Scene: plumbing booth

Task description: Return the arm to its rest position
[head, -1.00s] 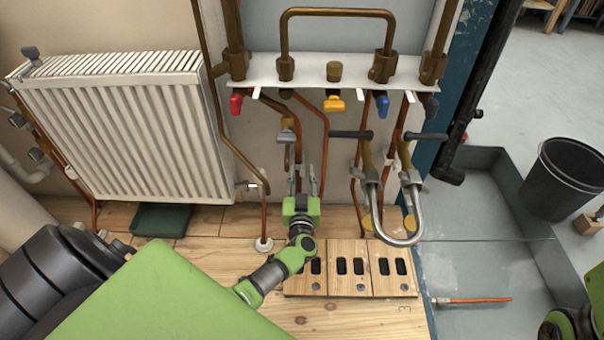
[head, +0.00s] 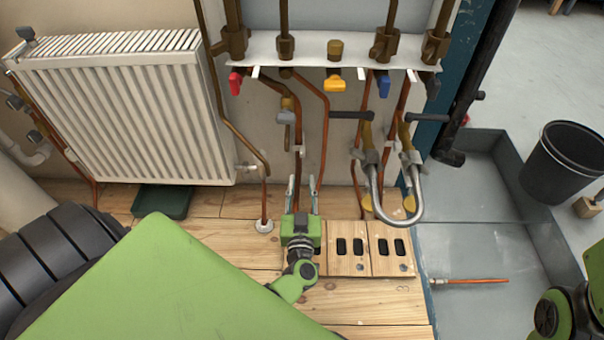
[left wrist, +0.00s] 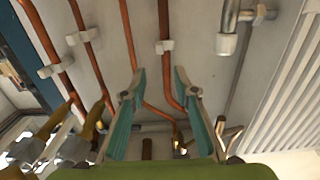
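My left gripper (head: 302,187) is in the middle of the head view, above the wooden floor and in front of the copper pipes below the white valve shelf. Its two fingers are spread apart with nothing between them. The left wrist view also shows the open fingers (left wrist: 157,85), with pipes beyond them. A green part of my right arm (head: 562,318) shows at the lower right edge of the head view, but its gripper is not visible.
A white radiator (head: 125,120) stands at the left, with a green tray (head: 162,202) below it. A U-shaped metal pipe (head: 398,222) hangs right of the gripper. Slotted wooden panels (head: 350,262) lie beside it. A black bucket (head: 565,160) stands at the right.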

